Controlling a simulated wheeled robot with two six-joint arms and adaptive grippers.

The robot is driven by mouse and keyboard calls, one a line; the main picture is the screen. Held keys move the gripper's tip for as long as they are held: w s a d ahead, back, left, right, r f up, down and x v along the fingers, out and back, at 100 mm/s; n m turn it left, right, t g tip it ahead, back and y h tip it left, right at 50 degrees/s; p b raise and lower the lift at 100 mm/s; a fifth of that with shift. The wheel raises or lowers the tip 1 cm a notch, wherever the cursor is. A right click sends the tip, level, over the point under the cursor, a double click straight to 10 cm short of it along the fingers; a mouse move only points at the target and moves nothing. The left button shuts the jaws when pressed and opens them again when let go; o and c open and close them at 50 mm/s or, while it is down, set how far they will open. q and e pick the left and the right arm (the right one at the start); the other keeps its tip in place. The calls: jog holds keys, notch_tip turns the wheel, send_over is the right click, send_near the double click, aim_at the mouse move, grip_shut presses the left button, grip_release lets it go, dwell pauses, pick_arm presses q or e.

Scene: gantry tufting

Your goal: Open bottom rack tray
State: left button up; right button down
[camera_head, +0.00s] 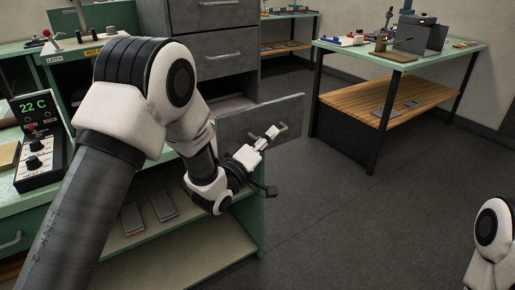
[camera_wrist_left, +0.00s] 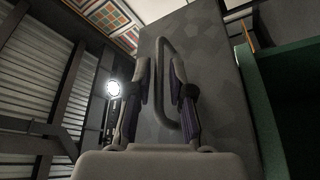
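The grey rack's bottom tray (camera_head: 262,118) stands pulled out from the cabinet, its front panel clear of the drawers above. Its bar handle (camera_head: 283,128) is on the panel, at the fingertips of my left gripper (camera_head: 270,134). In the left wrist view, the tray front (camera_wrist_left: 205,80) fills the middle. The handle (camera_wrist_left: 168,48) runs between the two spread fingers of the left gripper (camera_wrist_left: 161,72). The fingers look apart, and I see no clear contact with the bar. My right gripper is outside both views.
Closed grey drawers (camera_head: 215,42) are above the tray. A green bench with a lower shelf (camera_head: 190,245) holding two small flat pieces lies beneath my left arm. A green-topped table (camera_head: 400,55) stands at the back right. The floor (camera_head: 350,210) between is clear.

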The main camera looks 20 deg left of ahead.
pick_arm(q)
jog(key=v, duration=1)
jog(key=shift+s, duration=0.2)
jog(key=shift+a+f, duration=0.1)
jog(key=s+f+g+y+p, duration=0.2)
jog(key=s+f+g+p, duration=0.3)
jog(key=f, duration=0.5)
jog(key=s+f+g+y+p, duration=0.1)
jog(key=s+f+g+p, duration=0.25)
jog(key=s+f, duration=0.4)
jog(key=s+a+f+m+g+y, duration=0.1)
jog(key=s+a+f+m+g, duration=0.1)
jog(key=s+f+g, duration=0.3)
jog(key=s+a+f+m+g+y, duration=0.2)
jog(key=s+f+m+g, duration=0.3)
jog(key=s, duration=0.9)
jog(key=shift+f+g+y+p, duration=0.3)
jog(key=shift+f+g+p, duration=0.05)
jog(key=shift+f, duration=0.25)
